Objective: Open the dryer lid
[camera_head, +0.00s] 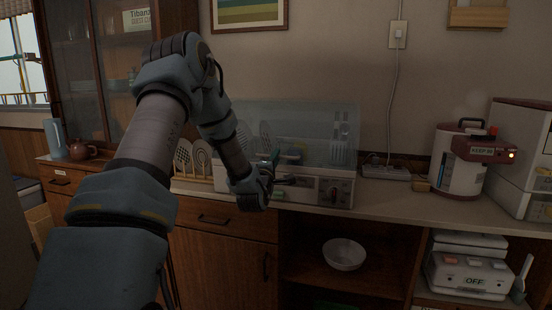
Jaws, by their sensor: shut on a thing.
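The dish dryer stands on the counter with a clear, see-through lid (318,112) above a white base (312,196). The base has a control panel with a dark knob (334,194) at its front right. Plates and utensils show dimly through the lid. My gripper (282,180) is at the dryer's front edge, left of the knob, shut on what looks like the lid handle. The fingertips and handle are small and dark, and my wrist hides part of the dryer's front left. I cannot tell how far the lid is raised.
A glass-door cabinet (92,75) rises at the left. The wall above the dryer is mostly clear.

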